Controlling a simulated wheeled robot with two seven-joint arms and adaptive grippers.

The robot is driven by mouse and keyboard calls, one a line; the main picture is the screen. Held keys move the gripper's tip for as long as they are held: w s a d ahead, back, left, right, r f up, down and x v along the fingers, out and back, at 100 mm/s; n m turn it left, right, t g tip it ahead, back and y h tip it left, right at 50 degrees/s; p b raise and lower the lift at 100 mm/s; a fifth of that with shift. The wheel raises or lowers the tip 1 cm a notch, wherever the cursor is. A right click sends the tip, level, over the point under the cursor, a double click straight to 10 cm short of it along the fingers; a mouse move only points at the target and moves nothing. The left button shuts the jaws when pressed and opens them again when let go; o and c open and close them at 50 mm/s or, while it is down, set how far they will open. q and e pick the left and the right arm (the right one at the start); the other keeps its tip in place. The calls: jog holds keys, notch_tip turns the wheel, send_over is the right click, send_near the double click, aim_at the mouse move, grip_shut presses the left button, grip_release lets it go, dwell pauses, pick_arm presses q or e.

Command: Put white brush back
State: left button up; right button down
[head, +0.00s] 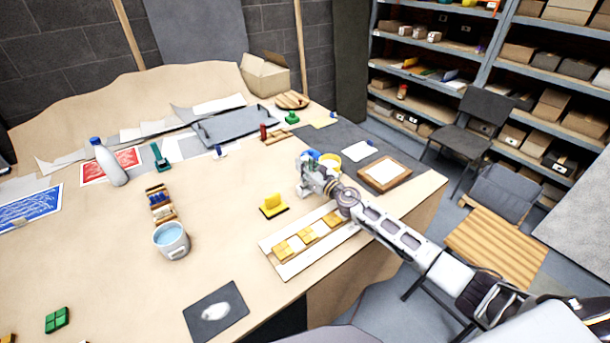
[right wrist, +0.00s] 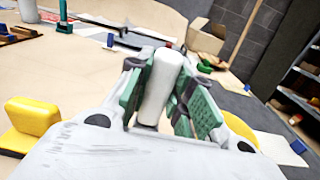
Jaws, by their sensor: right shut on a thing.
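My right gripper (head: 308,181) is above the right part of the table, near the yellow cup. In the right wrist view its green-padded fingers (right wrist: 165,100) are shut on a white rounded piece, which looks like the handle of the white brush (right wrist: 159,85). The brush stands up between the pads; its lower end is hidden by my gripper's body. In the head view the brush is too small to make out at the gripper. A dark mat (head: 198,313) with a pale white oval mark (head: 215,312) lies at the table's front edge. My left gripper is not in view.
A yellow cup (head: 331,163) stands just beyond my right gripper. A yellow-handled block (head: 272,207) and a pale board with yellow tiles (head: 284,270) lie nearby. A bucket of water (head: 172,246) stands left. The table between bucket and mat is clear.

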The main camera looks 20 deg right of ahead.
dwell(0.3)
jog(key=shift+f+b, duration=1.35)
jog(key=shift+f, duration=0.5)
jog(key=shift+f, duration=0.15)
jog(key=c, duration=1.3)
grip_release()
jog(key=shift+s+r, duration=0.1)
jog(key=shift+r, duration=0.1)
jog(key=shift+b+v, duration=0.7)
jog(key=shift+v, duration=5.25)
